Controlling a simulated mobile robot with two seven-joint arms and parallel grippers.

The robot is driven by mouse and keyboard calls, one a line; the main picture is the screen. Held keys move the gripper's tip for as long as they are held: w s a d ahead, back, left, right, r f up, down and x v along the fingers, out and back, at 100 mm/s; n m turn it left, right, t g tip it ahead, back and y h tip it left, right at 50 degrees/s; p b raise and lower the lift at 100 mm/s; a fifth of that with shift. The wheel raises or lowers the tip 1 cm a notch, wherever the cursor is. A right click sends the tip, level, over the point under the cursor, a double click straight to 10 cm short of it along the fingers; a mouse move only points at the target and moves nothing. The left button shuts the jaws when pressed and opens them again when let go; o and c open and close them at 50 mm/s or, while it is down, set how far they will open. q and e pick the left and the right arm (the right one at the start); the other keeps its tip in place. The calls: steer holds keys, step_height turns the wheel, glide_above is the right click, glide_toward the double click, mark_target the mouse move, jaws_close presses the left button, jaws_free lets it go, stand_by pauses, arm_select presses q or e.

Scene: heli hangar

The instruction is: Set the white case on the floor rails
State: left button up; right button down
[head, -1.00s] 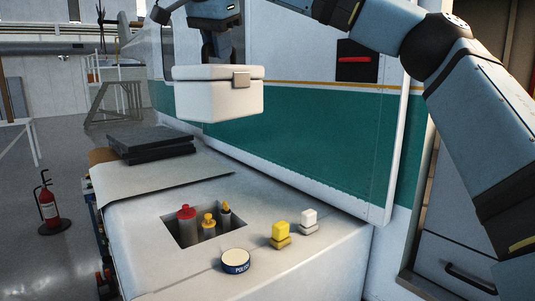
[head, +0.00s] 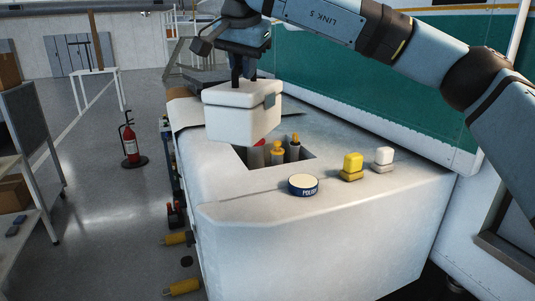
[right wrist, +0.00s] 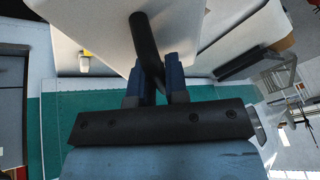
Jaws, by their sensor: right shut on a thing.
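The white case (head: 238,115) is a box with a lid, a grey latch and a dark top handle. My right gripper (head: 242,74) is above it, shut on the handle, and the case hangs roughly level. In the head view it overlaps the left part of the bottle recess; I cannot tell its exact height. In the right wrist view the fingers (right wrist: 155,80) close around the dark bar of the handle (right wrist: 147,48), with the pale case (right wrist: 100,18) beyond. I cannot make out the floor rails. My left gripper is not in view.
A white cabinet (head: 300,245) carries recessed bottles (head: 277,152), a polish tin (head: 303,185), and yellow (head: 352,165) and white (head: 384,158) blocks. A green-and-white fuselage wall (head: 380,95) stands behind. A fire extinguisher (head: 130,145) and shelf (head: 38,150) stand left, with clear floor between.

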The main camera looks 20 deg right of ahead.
mark_target(244, 107)
step_height(244, 107, down, 18)
steer(key=shift+p, duration=0.4)
steer(key=shift+f, duration=0.1)
steer(key=c, duration=1.1)
jaws_free()
steer(key=b+v, duration=0.1)
steer(key=v, duration=1.1)
